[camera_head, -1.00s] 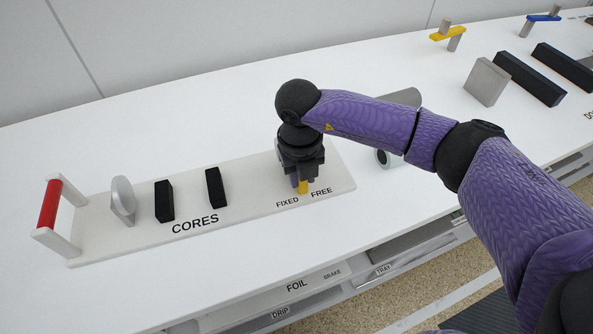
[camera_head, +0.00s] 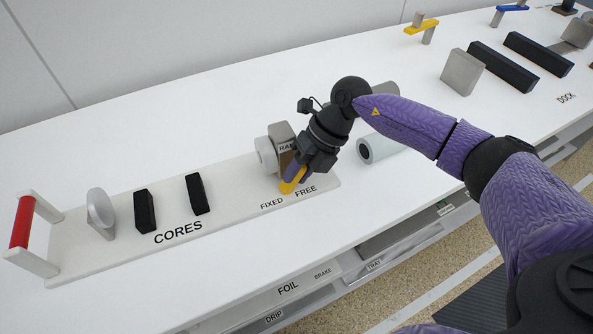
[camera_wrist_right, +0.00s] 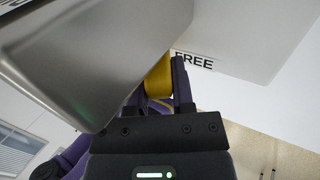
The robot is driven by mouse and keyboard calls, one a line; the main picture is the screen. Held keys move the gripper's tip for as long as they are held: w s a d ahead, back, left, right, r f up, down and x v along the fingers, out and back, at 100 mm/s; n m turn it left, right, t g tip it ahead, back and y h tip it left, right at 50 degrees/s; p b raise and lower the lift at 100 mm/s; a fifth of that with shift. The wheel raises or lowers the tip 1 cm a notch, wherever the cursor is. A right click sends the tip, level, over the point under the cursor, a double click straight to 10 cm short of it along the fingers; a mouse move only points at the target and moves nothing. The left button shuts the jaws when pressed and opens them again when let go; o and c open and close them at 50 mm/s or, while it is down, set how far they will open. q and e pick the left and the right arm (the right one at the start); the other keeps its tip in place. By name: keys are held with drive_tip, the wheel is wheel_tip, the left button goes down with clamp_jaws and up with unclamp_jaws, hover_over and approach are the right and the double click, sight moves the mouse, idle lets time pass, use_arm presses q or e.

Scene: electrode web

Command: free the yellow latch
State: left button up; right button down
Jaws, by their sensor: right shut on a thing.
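The yellow latch (camera_head: 291,182) sits at the foot of a grey block marked "RAM" or similar (camera_head: 283,134), on the right end of the white board. It slants between the labels FIXED (camera_head: 271,203) and FREE (camera_head: 305,191). My right gripper (camera_head: 298,172) is shut on the latch, with the arm tilted in from the right. In the right wrist view the latch (camera_wrist_right: 158,78) shows between the dark fingers, beside the large grey block (camera_wrist_right: 90,60) and near the word FREE. My left gripper is not in view.
The white board (camera_head: 110,252) carries a red-handled frame (camera_head: 22,222), a grey disc (camera_head: 101,212) and two black blocks (camera_head: 145,211). A pale roll (camera_head: 378,148) lies just right of the gripper. Further right are a grey plate (camera_head: 461,72) and black bars (camera_head: 502,66).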

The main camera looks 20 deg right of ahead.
idle(0.4)
drive_tip(key=shift+c, duration=2.4)
unclamp_jaws()
drive_tip(key=p+v, duration=0.2)
drive_tip(key=v, duration=0.7)
drive_tip(key=shift+d+r+p, duration=0.3)
drive_tip(key=shift+d+p, duration=0.05)
drive_tip(key=shift+s, duration=0.1)
